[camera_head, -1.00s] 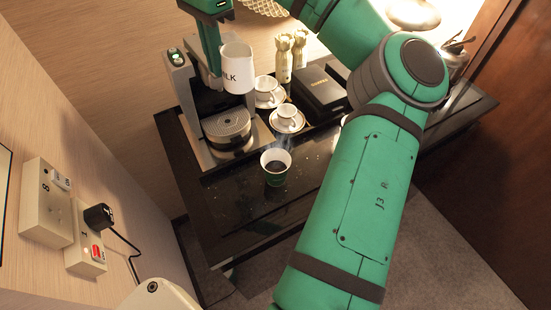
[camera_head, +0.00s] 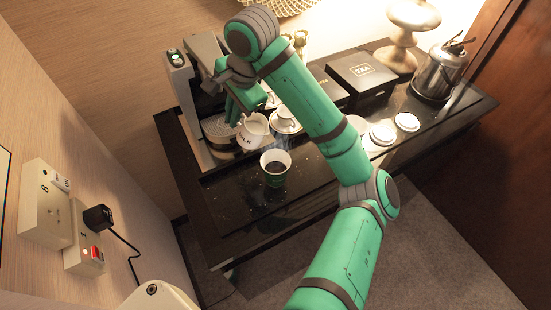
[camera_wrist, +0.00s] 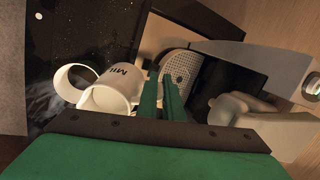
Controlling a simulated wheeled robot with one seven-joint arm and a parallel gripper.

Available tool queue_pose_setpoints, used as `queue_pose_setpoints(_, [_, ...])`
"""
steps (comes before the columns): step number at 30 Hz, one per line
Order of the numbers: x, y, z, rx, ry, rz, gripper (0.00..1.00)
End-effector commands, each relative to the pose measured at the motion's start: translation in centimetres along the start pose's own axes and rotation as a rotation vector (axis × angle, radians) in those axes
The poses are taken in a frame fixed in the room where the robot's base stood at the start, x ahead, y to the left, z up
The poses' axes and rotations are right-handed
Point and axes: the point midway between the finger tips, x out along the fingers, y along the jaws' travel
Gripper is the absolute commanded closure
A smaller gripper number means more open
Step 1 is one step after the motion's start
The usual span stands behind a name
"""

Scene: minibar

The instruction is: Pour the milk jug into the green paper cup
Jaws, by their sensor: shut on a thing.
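The white milk jug (camera_head: 252,133) with dark lettering is held by my gripper (camera_head: 238,108), just up and left of the green paper cup. The jug looks tilted toward the cup. The green paper cup (camera_head: 275,170) stands upright on the black counter with dark liquid inside and steam above it. In the wrist view the jug (camera_wrist: 112,88) lies beside the shut fingers (camera_wrist: 163,95), with its mouth close to the pale rim of the cup (camera_wrist: 75,82). I cannot tell whether the jug touches the cup. No milk stream is clear.
The coffee machine (camera_head: 183,95) with its round drip grate (camera_head: 217,126) stands left of the jug. A white cup on a saucer (camera_head: 284,120) sits just behind. Black boxes (camera_head: 362,80), white lids (camera_head: 383,132) and a kettle (camera_head: 441,72) stand to the right. The counter front is clear.

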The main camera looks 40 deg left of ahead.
Motion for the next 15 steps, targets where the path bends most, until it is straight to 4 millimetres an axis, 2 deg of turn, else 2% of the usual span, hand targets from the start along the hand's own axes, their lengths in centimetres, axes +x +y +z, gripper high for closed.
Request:
queue_pose_setpoints(4, [-0.8, 1.3, -0.4, 0.005, -0.030, -0.128, 1.00])
queue_pose_setpoints(7, [-2.1, 1.8, -0.5, 0.001, -0.045, -0.209, 1.00])
queue_pose_setpoints(15, [-2.1, 1.4, -0.3, -0.006, -0.047, -0.206, 1.00])
